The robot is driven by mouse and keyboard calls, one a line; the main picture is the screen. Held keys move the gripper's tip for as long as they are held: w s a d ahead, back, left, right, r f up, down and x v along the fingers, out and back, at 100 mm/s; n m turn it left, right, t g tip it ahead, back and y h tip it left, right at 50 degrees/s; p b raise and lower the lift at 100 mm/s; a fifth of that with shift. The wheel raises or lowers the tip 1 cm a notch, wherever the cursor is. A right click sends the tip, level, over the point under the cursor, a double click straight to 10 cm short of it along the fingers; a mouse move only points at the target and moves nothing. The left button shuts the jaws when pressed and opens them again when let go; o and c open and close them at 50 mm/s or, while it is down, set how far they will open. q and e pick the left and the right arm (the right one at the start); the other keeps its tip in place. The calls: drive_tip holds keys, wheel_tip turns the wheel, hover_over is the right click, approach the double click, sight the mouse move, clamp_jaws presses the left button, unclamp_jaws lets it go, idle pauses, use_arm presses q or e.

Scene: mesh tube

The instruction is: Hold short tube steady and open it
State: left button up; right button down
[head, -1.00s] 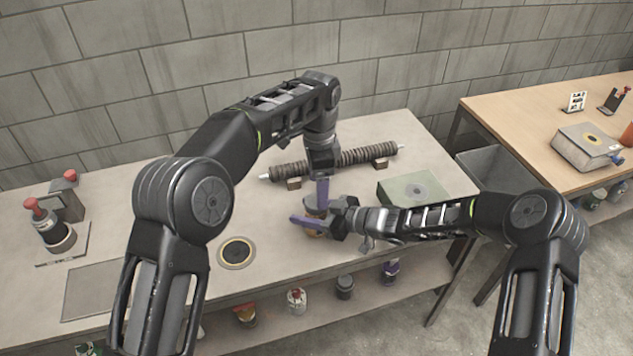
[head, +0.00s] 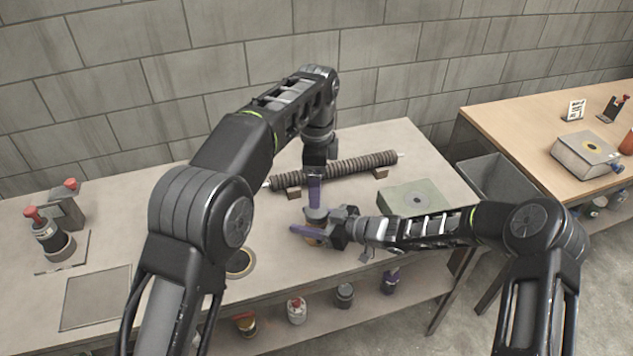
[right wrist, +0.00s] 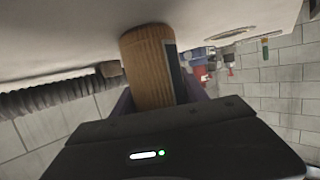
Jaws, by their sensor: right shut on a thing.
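The short tube stands on the near workbench in the head view, mostly covered by my grippers. Its grey top (head: 316,214) shows, with a little orange-brown body (head: 312,238) below. My right gripper (head: 312,232) comes in from the right and is shut on the tube body. My left gripper (head: 315,203) points down from above, its purple finger at the tube's top. Its other finger is hidden, so I cannot tell whether it grips the top.
A long ribbed roll (head: 350,170) lies on supports behind the tube. A round dark-rimmed pad (head: 243,262) is left of the tube. A grey bin (head: 497,176) is between the benches.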

sight(317, 226)
use_arm(q)
drive_tip(key=shift+a+f, duration=0.1)
drive_tip(key=shift+f, duration=3.85)
drive_tip(key=shift+c, duration=0.5)
drive_tip(key=c, duration=1.4)
drive_tip(key=n, duration=0.3)
drive_tip(key=o, duration=1.6)
